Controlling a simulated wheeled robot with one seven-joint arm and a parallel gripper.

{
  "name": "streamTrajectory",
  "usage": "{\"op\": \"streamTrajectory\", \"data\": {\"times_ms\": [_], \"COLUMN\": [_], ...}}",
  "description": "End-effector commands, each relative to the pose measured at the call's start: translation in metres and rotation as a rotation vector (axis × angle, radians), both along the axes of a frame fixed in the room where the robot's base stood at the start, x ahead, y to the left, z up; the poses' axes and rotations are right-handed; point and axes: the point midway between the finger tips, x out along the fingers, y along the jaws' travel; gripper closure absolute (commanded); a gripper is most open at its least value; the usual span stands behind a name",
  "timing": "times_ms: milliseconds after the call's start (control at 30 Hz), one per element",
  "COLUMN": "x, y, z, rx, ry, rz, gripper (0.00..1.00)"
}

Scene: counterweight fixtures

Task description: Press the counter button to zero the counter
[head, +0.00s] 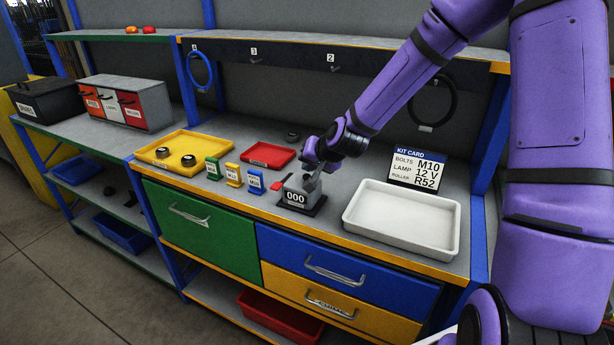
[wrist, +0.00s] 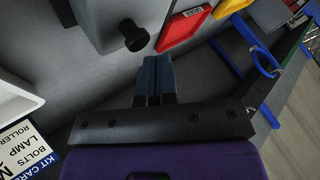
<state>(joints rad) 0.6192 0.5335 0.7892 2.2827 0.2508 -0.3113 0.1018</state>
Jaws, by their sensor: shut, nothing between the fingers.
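The counter (head: 297,198) is a small grey box on a dark base near the front of the bench. Its display reads 000. It also shows in part at the top of the wrist view (wrist: 102,14). My gripper (head: 312,172) is above and behind the counter. In the wrist view its fingers (wrist: 153,66) are together and empty, with the tips close to the knob. I cannot tell whether they touch it.
A white tray (head: 396,242) stands right of the counter, with a kit card (head: 417,169) behind it. A red tray (head: 267,155), a yellow tray (head: 158,168) and green, yellow and blue labelled blocks are to the left.

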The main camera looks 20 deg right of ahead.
Motion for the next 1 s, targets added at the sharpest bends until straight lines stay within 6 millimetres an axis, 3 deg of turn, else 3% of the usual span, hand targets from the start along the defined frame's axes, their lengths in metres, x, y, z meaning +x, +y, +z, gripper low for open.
{"op": "streamTrajectory", "data": {"times_ms": [467,1000], "x": [0.000,0.000], "y": [0.000,0.000], "z": [0.008,0.051], "rx": [-0.001,-0.001], "ry": [-0.002,-0.003], "rz": [0.000,-0.001], "gripper": [1.00,1.00]}}
